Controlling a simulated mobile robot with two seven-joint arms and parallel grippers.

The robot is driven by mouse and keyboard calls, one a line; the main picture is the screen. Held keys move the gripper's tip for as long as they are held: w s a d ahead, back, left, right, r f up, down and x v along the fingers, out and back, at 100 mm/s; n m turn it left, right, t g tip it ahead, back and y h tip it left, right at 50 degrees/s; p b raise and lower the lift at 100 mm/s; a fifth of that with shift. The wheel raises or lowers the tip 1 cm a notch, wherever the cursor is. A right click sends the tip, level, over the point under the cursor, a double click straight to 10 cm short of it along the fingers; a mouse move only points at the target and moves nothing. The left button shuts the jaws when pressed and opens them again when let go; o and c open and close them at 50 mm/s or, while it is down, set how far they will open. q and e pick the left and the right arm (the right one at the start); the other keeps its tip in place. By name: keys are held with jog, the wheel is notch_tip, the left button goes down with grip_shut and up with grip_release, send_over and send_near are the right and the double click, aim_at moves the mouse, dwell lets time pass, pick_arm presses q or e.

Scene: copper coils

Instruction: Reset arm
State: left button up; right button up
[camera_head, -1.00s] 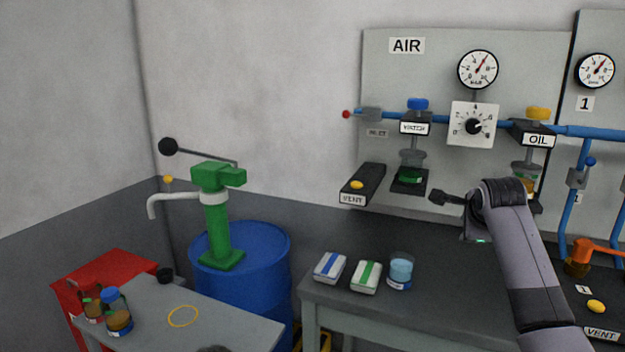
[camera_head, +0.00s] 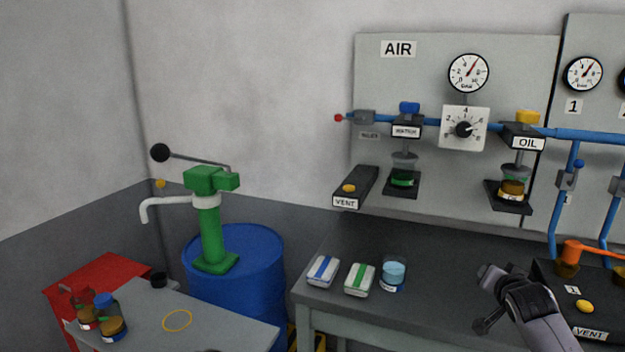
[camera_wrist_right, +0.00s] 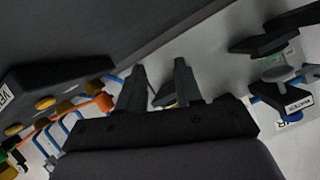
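My right arm comes in from the lower right of the head view, over the dark bench. Its gripper (camera_head: 488,320) is low and small there, pointing down and left. In the right wrist view the two fingers of the right gripper (camera_wrist_right: 159,66) stand apart with nothing held between them. My left arm does not clearly show. A small dark shape at the bottom edge of the head view is too cut off to identify.
The AIR panel (camera_head: 450,75) stands behind. A blue drum (camera_head: 245,270) with a green pump (camera_head: 208,220) and a small table (camera_head: 225,325) are left.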

jog(key=w+a+r+n+t+y, duration=0.2)
jog(key=a+r+n+t, duration=0.3)
jog(key=n, duration=0.6)
jog(key=shift+g+y, duration=0.8)
jog(key=shift+y, duration=0.1)
jog(key=s+a+f, duration=0.1)
jog(key=s+f, duration=0.1)
jog(key=f, duration=0.1)
jog(key=s+a+f, duration=0.1)
jog(key=f, duration=0.1)
jog(key=s+a+f, duration=0.1)
jog(key=s+f, duration=0.1)
jog(key=f, duration=0.1)
jog(key=shift+s+f, duration=0.3)
jog(key=s+a+f+g, duration=0.1)
jog(key=s+a+f, duration=0.3)
jog(key=s, duration=0.6)
jog(key=s+a+f+g+y, duration=0.1)
jog(key=s+a+f, duration=0.3)
jog(key=s+f, duration=0.4)
jog(key=s+a+f+g+y, duration=0.1)
jog(key=s+a+f+g, duration=0.2)
jog(key=s, duration=1.1)
notch_tip(320, 180, down, 4)
jog(key=shift+a+r, duration=0.2)
jog(key=shift+a, duration=0.45)
